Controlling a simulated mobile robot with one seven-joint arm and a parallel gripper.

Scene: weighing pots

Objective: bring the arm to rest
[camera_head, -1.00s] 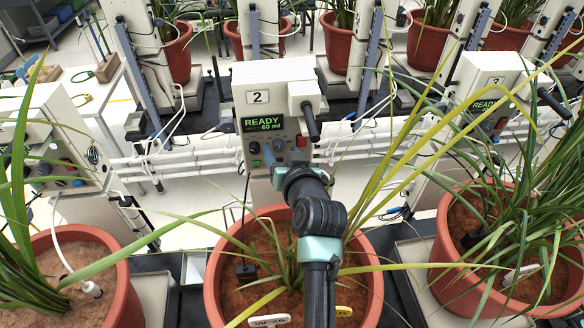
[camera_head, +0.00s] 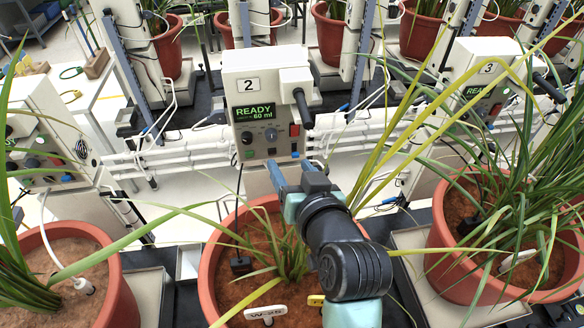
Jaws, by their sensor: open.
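My gripper (camera_head: 290,176) shows in the head view, just below and in front of control box 2 (camera_head: 262,108). Its two blue-grey fingers are apart with nothing between them. It appears clear of the box, though the exact gap cannot be told. The box's green display reads READY 60 ml, with knobs and a red switch below it. My arm comes up from the bottom right of centre, over the middle pot (camera_head: 212,262) of grass-like leaves, and hides part of the pot's right side.
A left pot (camera_head: 122,290) and a right pot (camera_head: 437,243) stand on either side. Long leaves (camera_head: 385,125) arch close to the right of my arm. White pipes (camera_head: 190,150) run behind. A label W-25 (camera_head: 268,313) stands in the middle pot.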

